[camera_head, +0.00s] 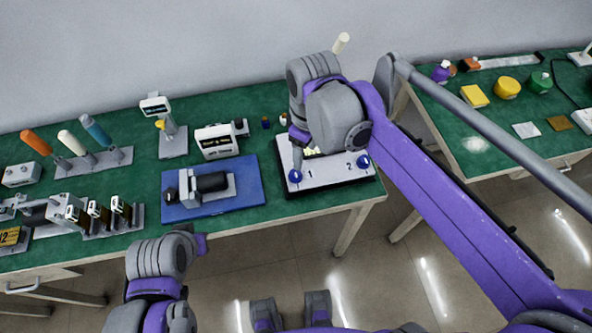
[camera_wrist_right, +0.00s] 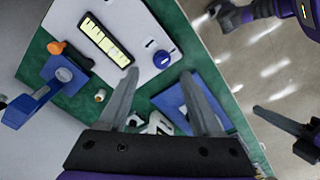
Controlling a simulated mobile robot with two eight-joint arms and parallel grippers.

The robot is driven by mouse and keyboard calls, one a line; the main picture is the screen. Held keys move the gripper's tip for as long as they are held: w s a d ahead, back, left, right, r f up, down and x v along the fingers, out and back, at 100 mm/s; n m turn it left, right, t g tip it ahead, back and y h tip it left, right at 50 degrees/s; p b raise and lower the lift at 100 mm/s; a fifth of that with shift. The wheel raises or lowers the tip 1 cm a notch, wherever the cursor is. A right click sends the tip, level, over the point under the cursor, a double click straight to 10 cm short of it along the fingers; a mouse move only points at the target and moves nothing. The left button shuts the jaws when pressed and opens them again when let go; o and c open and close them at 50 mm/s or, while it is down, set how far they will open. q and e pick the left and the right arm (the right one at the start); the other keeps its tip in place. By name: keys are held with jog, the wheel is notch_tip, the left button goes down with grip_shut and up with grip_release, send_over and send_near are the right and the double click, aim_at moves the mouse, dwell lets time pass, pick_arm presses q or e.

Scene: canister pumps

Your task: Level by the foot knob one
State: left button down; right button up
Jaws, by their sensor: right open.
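A white plate (camera_head: 330,182) stands on the green table, with a blue knob at each front corner. Foot knob one (camera_head: 295,176) is the left one, near the printed 1; foot knob two (camera_head: 364,162) is the right one. My right gripper is over the plate, mostly hidden by its arm in the head view. In the right wrist view my right gripper (camera_wrist_right: 159,74) is open and empty, with knob one (camera_wrist_right: 163,59) just beyond and between its fingertips in the picture. A yellow level vial (camera_wrist_right: 105,41) shows on the plate.
A blue mat (camera_head: 245,183) with a grey and black pump lies left of the plate. A second green table (camera_head: 480,130) is at the right, past a gap.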

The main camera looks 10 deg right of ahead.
aim_at(295, 172)
jog(key=shift+n+g, duration=0.4)
jog(key=shift+n, duration=0.4)
jog(key=f, duration=0.3)
jog(key=w+a+f, duration=0.1)
jog(key=f, duration=0.3)
jog(key=a+f+b, duration=0.1)
jog(key=f, duration=0.2)
jog(key=shift+w+f, duration=0.3)
grip_shut()
